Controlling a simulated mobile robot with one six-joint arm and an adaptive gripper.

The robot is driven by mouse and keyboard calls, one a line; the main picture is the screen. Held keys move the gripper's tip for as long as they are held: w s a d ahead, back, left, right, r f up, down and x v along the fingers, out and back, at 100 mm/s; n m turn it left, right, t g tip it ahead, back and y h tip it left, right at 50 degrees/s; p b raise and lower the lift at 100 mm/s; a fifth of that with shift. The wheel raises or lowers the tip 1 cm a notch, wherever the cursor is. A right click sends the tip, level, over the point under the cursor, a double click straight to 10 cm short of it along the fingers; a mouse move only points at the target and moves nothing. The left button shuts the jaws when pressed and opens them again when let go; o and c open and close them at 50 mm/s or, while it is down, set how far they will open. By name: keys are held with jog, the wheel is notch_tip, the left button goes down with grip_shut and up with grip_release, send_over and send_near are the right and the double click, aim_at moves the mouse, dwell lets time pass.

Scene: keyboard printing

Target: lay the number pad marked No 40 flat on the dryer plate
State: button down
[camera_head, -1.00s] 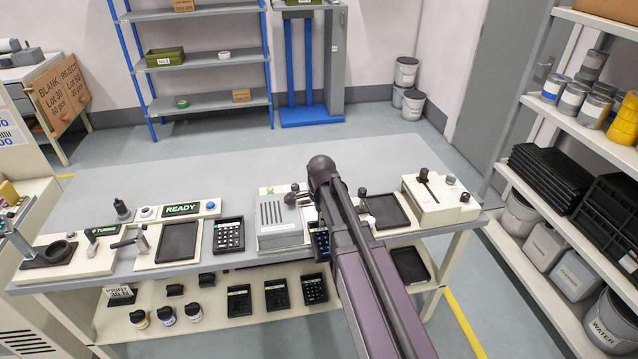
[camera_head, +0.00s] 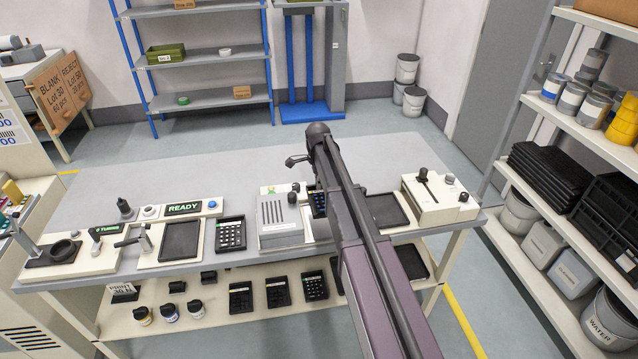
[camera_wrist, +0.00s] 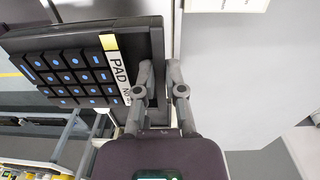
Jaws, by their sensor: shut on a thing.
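A black number pad with blue-marked keys (camera_wrist: 72,76) is between the fingers of my gripper (camera_wrist: 160,88). Its white label reads "PAD No", with the number too small to read, and a yellow patch is on the label's end. The pad also shows in the head view (camera_head: 318,205), partly hidden behind my arm, above the bench. One dark flat plate (camera_head: 181,241) is beside the READY sign; another (camera_head: 386,210) lies right of my arm, partly covered by it. I cannot tell which is the dryer plate.
Another number pad (camera_head: 231,233) stands on the bench right of the READY plate. A grey slotted box (camera_head: 280,215) is left of my arm, and a beige lever box (camera_head: 440,200) is at the right end. The back of the bench (camera_head: 200,175) is clear.

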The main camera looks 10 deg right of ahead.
jog(key=shift+f, duration=0.2)
jog(key=shift+f+b, duration=3.4)
jog(key=shift+b, duration=0.2)
jog(key=shift+f+b, duration=0.35)
jog(key=shift+f, duration=0.05)
jog(key=c, duration=0.6)
grip_release()
jog(key=shift+c, duration=0.2)
jog(key=shift+r, duration=0.15)
jog(key=shift+r+p, duration=3.4)
jog(key=shift+p, duration=0.1)
